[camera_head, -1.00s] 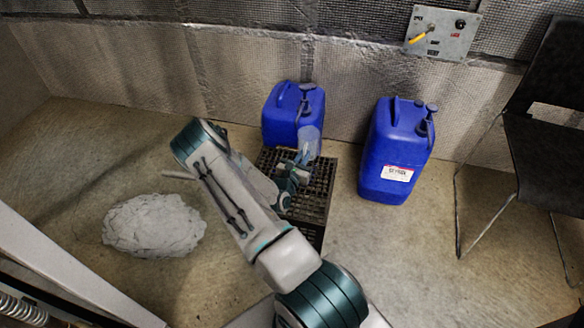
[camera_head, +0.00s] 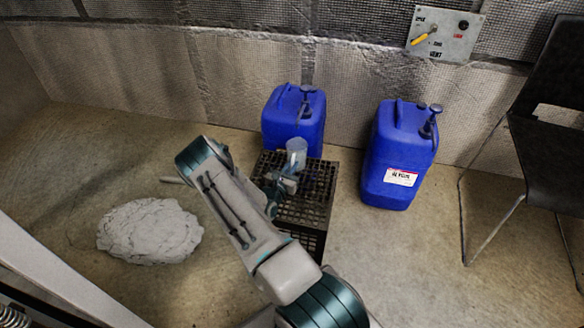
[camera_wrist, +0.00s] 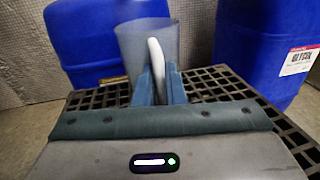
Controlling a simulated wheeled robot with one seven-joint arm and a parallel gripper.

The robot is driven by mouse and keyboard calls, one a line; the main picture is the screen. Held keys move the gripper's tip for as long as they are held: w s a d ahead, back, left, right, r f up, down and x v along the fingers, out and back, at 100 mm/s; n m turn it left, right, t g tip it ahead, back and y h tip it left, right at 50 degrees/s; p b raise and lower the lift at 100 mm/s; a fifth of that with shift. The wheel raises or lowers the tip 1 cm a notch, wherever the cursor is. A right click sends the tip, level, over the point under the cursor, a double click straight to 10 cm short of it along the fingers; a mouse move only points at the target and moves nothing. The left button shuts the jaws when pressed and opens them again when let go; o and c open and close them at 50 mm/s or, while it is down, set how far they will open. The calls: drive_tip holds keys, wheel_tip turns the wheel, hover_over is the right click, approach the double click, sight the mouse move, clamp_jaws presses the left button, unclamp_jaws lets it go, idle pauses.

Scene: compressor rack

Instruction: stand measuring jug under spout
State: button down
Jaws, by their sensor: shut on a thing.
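The measuring jug (camera_head: 297,151) is a clear, bluish cup. My gripper (camera_head: 287,183) is shut on its pale handle, which shows between the two blue fingers in the wrist view (camera_wrist: 156,85). The jug looks upright, over the dark grated crate (camera_head: 317,190); whether its base touches the grate is hidden. A blue canister (camera_head: 280,132) with a dark spout (camera_head: 306,95) on top stands behind the crate, and the jug is in front of it, below the spout in the picture. A second blue canister (camera_head: 388,165) with a white label stands to the right.
A crumpled grey heap (camera_head: 150,231) lies on the floor at left. A dark chair (camera_head: 545,150) stands at right. A switch panel (camera_head: 444,33) is on the back wall. The floor between the right canister and chair is clear.

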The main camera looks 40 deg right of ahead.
drive_tip(key=c, duration=1.5)
unclamp_jaws()
drive_tip(key=shift+f, duration=0.1)
